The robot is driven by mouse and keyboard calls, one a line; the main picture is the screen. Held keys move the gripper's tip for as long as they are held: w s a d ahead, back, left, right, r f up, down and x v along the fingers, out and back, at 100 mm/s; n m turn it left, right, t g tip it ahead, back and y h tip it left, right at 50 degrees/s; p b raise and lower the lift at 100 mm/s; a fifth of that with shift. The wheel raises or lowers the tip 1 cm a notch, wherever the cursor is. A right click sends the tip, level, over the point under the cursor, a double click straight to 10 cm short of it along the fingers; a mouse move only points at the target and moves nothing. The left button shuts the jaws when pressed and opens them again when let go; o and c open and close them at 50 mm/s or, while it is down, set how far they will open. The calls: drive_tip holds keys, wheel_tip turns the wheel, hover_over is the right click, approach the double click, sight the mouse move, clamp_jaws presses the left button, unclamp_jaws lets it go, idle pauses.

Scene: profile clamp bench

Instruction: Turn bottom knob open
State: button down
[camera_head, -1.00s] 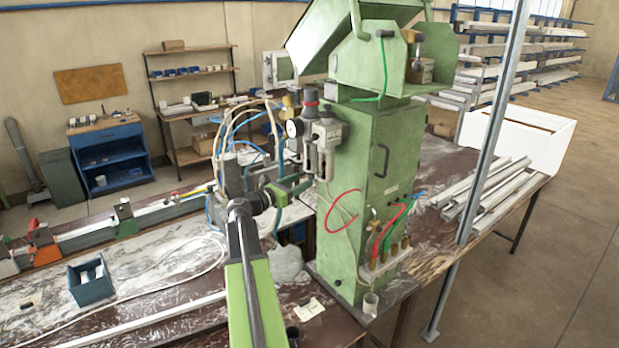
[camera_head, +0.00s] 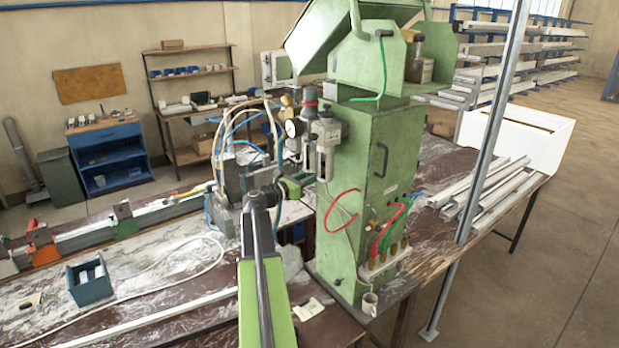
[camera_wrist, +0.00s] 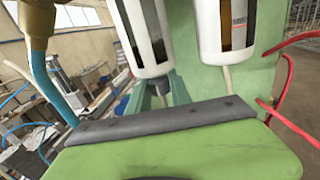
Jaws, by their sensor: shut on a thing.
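The air filter unit (camera_head: 325,130) is mounted on the left side of the green machine, with two clear-windowed bowls hanging below it. In the wrist view the left bowl (camera_wrist: 143,35) and the right bowl (camera_wrist: 224,30) hang close above my gripper. The dark bottom knob (camera_wrist: 158,86) sits under the left bowl. My gripper (camera_wrist: 158,92) has its green fingers on either side of this knob and is shut on it. In the head view my gripper (camera_head: 299,186) is small and partly hidden by my arm, so the knob cannot be made out there.
The green machine cabinet (camera_head: 372,200) stands close to the right of my gripper. A red hose (camera_head: 343,207) loops on its front; blue and white hoses (camera_head: 225,130) crowd the left. A brass fitting (camera_wrist: 38,22) with a blue tube is near at left in the wrist view.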

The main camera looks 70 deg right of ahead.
drive_tip(key=shift+w, duration=0.1)
idle(0.3)
drive_tip(key=shift+m+g+y, duration=0.3)
drive_tip(key=shift+m+g, duration=0.1)
drive_tip(key=shift+g, duration=0.1)
drive_tip(key=m+g+y, duration=0.1)
drive_tip(key=g, duration=0.1)
drive_tip(key=m+g+y, duration=0.1)
drive_tip(key=m, duration=0.1)
drive_tip(key=shift+w+d+g+y, duration=0.2)
drive_tip(key=shift+g+y, duration=0.1)
drive_tip(key=shift+g, duration=0.1)
drive_tip(key=m+g+y, duration=0.4)
drive_tip(key=y, duration=0.1)
drive_tip(key=shift+s, duration=0.1)
drive_tip(key=shift+s+a+m+g+y, duration=0.15)
drive_tip(key=shift+m+g+y, duration=0.45)
drive_tip(key=shift+m+y, duration=1)
drive_tip(key=shift+a+y, duration=0.1)
drive_tip(key=shift+y, duration=0.5)
drive_tip(key=c, duration=1.2)
unclamp_jaws()
drive_tip(key=shift+o, duration=0.2)
